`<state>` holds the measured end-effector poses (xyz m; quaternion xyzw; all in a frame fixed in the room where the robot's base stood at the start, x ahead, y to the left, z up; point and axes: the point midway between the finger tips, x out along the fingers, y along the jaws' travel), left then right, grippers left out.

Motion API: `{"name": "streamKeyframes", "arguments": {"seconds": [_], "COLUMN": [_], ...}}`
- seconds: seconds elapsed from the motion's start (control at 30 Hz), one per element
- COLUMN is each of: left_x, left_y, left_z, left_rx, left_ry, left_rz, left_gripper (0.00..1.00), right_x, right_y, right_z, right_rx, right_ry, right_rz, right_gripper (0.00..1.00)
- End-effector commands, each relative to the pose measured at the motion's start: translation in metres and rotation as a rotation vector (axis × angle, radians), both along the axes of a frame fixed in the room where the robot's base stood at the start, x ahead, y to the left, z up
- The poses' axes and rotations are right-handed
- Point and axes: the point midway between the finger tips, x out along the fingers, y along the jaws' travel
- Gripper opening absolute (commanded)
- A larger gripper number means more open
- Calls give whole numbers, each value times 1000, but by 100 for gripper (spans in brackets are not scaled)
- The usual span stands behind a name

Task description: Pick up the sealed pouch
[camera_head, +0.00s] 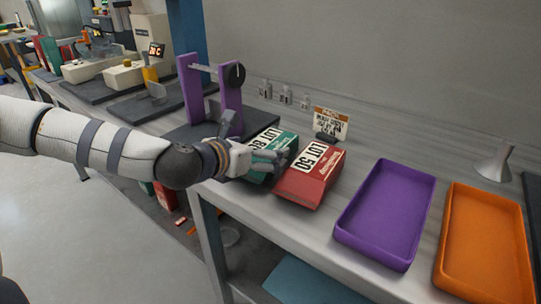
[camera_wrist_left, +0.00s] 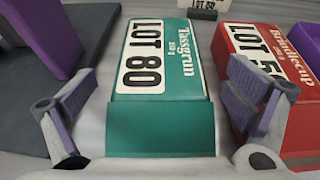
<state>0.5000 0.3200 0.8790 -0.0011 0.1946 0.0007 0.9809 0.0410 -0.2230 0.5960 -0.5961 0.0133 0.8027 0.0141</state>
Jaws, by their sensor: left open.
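A teal pouch (camera_head: 284,138) marked LOT 80 lies on the bench, partly hidden by my left gripper (camera_head: 272,154) in the head view. In the left wrist view the teal pouch (camera_wrist_left: 160,120) lies between the two spread fingers, its plain folded end nearest the palm. My left gripper (camera_wrist_left: 165,98) is open, one finger on each side of the pouch, with visible gaps. A red pouch (camera_head: 310,172) marked LOT 50 lies just right of it; it also shows in the left wrist view (camera_wrist_left: 258,45), close behind the right finger. My right gripper is out of view.
A purple stand (camera_head: 190,92) on a dark base is left of the pouches. A small sign (camera_head: 330,123) stands behind them. A purple tray (camera_head: 350,222) and an orange tray (camera_head: 446,240) are to the right, both empty. A grey funnel (camera_head: 493,165) stands at the back.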

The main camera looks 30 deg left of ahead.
Motion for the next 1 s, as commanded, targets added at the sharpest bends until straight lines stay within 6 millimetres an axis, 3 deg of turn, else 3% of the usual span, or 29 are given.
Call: {"name": "streamKeyframes", "arguments": {"seconds": [0.2,0.43,0.6,1.0], "left_x": [34,36,36,36], "left_y": [0,0,0,0], "left_z": [-16,-13,-12,-12], "left_rx": [3,1,1,2], "left_ry": [6,0,0,2], "left_rz": [-2,-1,-2,-2], "left_gripper": [97,97,60,58], "right_x": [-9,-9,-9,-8], "right_y": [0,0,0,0], "right_z": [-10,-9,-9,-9], "right_rx": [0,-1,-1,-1], "right_ry": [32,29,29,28], "right_rz": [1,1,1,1], "right_gripper": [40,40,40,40]}}
